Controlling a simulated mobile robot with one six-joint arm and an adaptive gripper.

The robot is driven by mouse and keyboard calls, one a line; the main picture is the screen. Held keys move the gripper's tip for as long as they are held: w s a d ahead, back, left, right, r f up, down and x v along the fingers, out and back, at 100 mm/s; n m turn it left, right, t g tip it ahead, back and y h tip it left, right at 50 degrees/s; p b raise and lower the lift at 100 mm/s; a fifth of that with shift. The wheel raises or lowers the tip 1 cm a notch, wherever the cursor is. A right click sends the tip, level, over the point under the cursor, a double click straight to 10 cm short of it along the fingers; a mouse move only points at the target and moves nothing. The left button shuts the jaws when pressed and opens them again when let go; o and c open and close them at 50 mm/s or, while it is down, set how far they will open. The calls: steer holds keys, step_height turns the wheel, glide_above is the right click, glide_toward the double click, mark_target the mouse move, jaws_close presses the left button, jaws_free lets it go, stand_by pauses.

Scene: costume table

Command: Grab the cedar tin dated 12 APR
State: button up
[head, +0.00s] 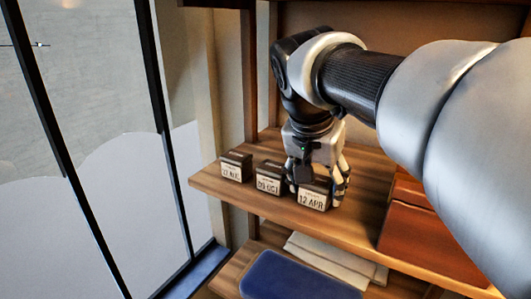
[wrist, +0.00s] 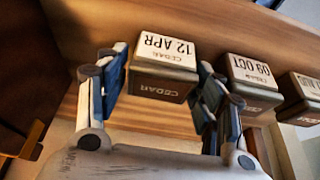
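The cedar tin dated 12 APR (head: 312,198) is a dark box with a white label, upright on the wooden shelf board. It also shows in the wrist view (wrist: 163,77), between my two fingers. My gripper (head: 319,192) is lowered over it, one finger on each side. In the wrist view my gripper (wrist: 160,95) is open, with a gap at the tin's left side and the right finger very close to its right side. I cannot tell whether that finger touches it. The 09 OCT tin (head: 268,180) stands just left of my gripper in the head view.
A third dated tin (head: 236,167) stands farther left, its label hard to read. A reddish-brown box (head: 425,228) stands to the right. Folded pale cloth (head: 335,262) and a blue item (head: 298,277) lie on the lower level. The shelf board (head: 283,216) is bare in front.

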steer(key=c, duration=0.8)
steer(key=shift+r, duration=0.15)
